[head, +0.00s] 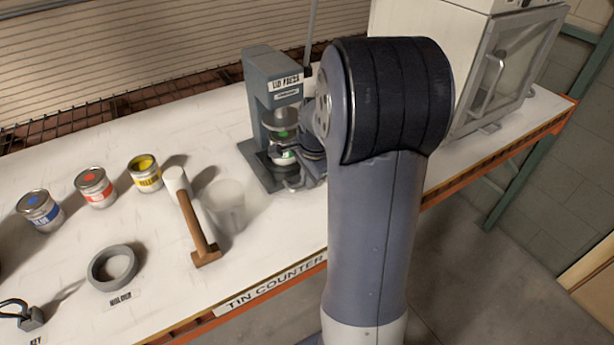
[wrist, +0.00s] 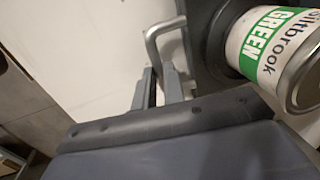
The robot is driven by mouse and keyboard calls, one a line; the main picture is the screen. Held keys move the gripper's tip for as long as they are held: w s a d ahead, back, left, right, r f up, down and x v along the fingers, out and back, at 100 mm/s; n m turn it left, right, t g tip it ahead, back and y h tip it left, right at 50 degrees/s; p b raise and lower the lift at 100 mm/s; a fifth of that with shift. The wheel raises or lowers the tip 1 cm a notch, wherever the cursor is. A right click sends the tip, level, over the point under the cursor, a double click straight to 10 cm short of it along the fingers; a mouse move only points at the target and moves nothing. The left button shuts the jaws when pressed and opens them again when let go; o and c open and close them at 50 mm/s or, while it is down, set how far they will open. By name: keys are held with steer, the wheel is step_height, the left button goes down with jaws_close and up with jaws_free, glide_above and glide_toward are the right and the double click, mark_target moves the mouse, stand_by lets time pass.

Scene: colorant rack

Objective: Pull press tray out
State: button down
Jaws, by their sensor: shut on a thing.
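The lid press (head: 262,58) stands on the counter. A tin with a green label (wrist: 268,45) stands on the dark press tray (wrist: 207,50) in the wrist view. In the head view the tin (head: 283,156) is at the foot of the press. The tray has a bent metal handle (wrist: 152,42) at its front. My gripper (wrist: 160,78) is shut on this handle, with a finger on each side of it. In the head view my arm hides much of the gripper and the right side of the press.
Blue (head: 40,210), red (head: 95,188) and yellow (head: 145,173) tins stand at the left. A white cabinet (head: 500,70) with a glass door is at the right.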

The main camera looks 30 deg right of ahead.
steer(key=s, duration=1.4)
steer(key=shift+s+d+b, duration=0.15)
steer(key=shift+d+b, duration=0.15)
steer(key=c, duration=1.5)
jaws_free()
steer(key=r, duration=0.3)
steer(key=s+r, duration=0.1)
steer(key=r, duration=0.3)
steer(key=s+r, duration=0.1)
steer(key=r, duration=0.2)
steer(key=shift+r+p, duration=0.3)
steer(key=shift+r, duration=0.05)
steer(key=shift+f, duration=0.1)
steer(key=f, duration=0.3)
steer(key=w+f, duration=0.1)
steer(key=f, duration=0.3)
steer(key=w+f, duration=0.1)
steer(key=f, duration=0.2)
steer(key=shift+a+f+b, duration=0.1)
steer(key=shift+f+b, duration=0.15)
steer(key=shift+b, duration=0.1)
steer(key=shift+w, duration=0.3)
